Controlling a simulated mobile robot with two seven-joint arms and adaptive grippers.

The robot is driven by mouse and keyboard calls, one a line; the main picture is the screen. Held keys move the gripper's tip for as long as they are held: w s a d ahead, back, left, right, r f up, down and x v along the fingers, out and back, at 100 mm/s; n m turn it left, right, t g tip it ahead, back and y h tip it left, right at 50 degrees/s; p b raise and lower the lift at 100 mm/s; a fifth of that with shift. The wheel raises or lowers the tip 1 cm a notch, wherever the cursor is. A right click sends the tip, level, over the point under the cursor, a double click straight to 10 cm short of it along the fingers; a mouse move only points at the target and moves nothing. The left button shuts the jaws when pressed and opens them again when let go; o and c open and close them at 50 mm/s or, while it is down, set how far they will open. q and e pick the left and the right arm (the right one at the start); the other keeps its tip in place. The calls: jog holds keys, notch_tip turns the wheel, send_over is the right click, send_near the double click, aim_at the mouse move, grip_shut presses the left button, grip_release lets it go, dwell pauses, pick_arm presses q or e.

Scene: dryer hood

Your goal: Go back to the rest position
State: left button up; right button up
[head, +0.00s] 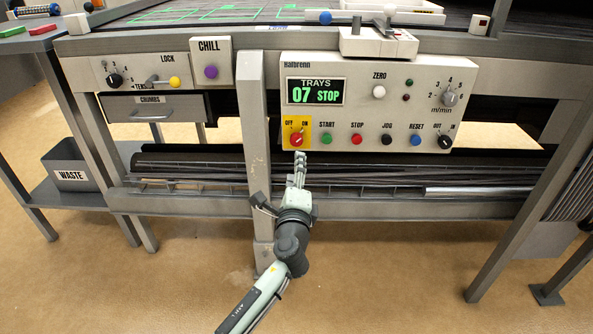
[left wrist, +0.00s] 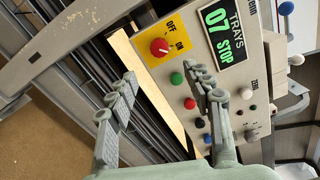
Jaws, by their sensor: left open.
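My left gripper (head: 299,168) is in front of the machine, just below the yellow OFF/ON plate of the control panel (head: 430,90). In the left wrist view its two fingers (left wrist: 164,78) are spread apart with nothing between them. The red OFF/ON knob (head: 296,139) lies just beyond the fingertips, and a gap shows between them in the left wrist view (left wrist: 159,47). The panel display (head: 315,92) reads TRAYS 07 STOP. My right gripper is in neither view.
A grey post (head: 252,130) stands just left of my left gripper. Rollers and a rail (head: 400,190) run behind and below the panel. A CHILL box (head: 211,62), a crumbs drawer (head: 155,107) and a waste bin (head: 72,173) are at the left. Open floor (head: 390,280) lies in front.

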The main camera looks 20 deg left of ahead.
pick_arm(q)
jog(key=s+a+f+n+g, duration=0.4)
jog(key=s+f+n, duration=0.1)
jog(key=s+f, duration=0.25)
jog(key=s+a+f+n+g, duration=0.45)
jog(key=s+f, duration=0.25)
jog(key=f, duration=0.2)
jog(key=s+f+n+g+h, duration=0.1)
jog(key=s+f+n+g, duration=0.2)
jog(key=s, duration=0.6)
jog(key=s+f+n+g+h+p, duration=0.1)
jog(key=s+f+n+g+h, duration=0.1)
jog(key=s+f, duration=0.4)
jog(key=s+n+g, duration=0.1)
jog(key=s+n, duration=0.1)
jog(key=s, duration=0.2)
jog(key=shift+d+f+h, duration=0.25)
jog(key=shift+h, duration=0.05)
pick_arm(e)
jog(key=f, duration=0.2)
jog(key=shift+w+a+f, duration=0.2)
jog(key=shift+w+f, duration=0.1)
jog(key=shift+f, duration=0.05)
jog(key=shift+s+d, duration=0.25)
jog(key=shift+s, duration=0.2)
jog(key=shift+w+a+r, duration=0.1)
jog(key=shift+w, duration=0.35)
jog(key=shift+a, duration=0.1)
